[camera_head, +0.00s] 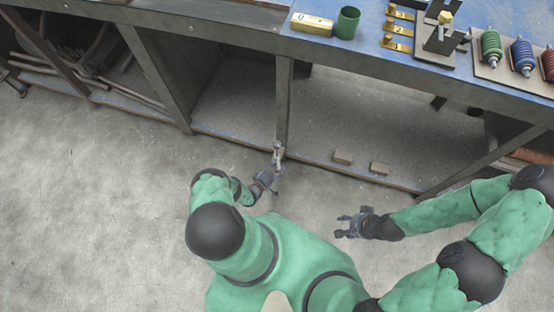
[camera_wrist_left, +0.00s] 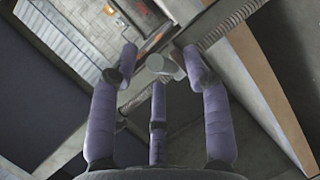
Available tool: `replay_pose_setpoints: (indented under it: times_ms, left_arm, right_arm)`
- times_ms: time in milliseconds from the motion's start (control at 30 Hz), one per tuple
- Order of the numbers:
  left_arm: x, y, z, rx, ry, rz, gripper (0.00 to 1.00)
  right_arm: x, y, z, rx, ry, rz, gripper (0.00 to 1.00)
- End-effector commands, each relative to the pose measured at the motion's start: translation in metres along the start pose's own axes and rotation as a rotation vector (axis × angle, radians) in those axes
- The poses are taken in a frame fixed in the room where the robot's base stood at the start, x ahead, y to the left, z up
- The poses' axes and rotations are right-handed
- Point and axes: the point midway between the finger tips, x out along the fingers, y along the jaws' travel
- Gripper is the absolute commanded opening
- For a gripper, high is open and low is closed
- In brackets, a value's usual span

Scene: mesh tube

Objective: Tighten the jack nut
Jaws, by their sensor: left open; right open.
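The jack (camera_head: 278,152) is a small grey part at the foot of the bench's middle leg, seen from above. In the left wrist view a threaded rod (camera_wrist_left: 228,22) runs to the upper right, and a small grey rounded piece (camera_wrist_left: 156,63), which looks like the nut, shows between the fingertips. My left gripper (camera_head: 271,175) is just in front of the jack; its purple fingers (camera_wrist_left: 160,60) are spread around the grey piece. I cannot tell whether they touch it. My right gripper (camera_head: 345,227) is open and empty above the floor, to the right.
The blue-topped workbench (camera_head: 260,38) spans the back. On it are a yellow box (camera_head: 312,24), a green cup (camera_head: 348,22), brass plates (camera_head: 398,28), a black fixture (camera_head: 437,45) and coloured coils (camera_head: 522,55). Front floor is clear.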

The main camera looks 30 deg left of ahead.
Motion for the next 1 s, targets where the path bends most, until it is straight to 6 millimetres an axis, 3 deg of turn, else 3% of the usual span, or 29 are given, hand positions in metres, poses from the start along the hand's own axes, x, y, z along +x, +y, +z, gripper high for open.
replay_pose_setpoints:
  times_ms: [400,567,600,1000]
  left_arm:
    - [0.0003,-0.0002,0.0058,-0.001,0.002,-0.001,0.48]
    - [0.0003,-0.0002,0.0057,-0.001,0.002,-0.001,0.03]
    - [0.0003,-0.0002,0.0056,-0.001,0.002,-0.001,0.0]
    - [-0.0011,-0.0008,0.0047,-0.001,0.002,-0.001,0.0]
  right_arm:
    - [-0.0001,0.0002,0.0004,0.001,-0.001,0.0,0.48]
    - [-0.0001,0.0002,0.0004,0.001,-0.001,0.0,0.48]
    - [-0.0001,0.0001,0.0004,0.001,-0.001,0.0,0.48]
    - [0.0,0.0001,0.0003,0.0,-0.001,0.0,0.48]
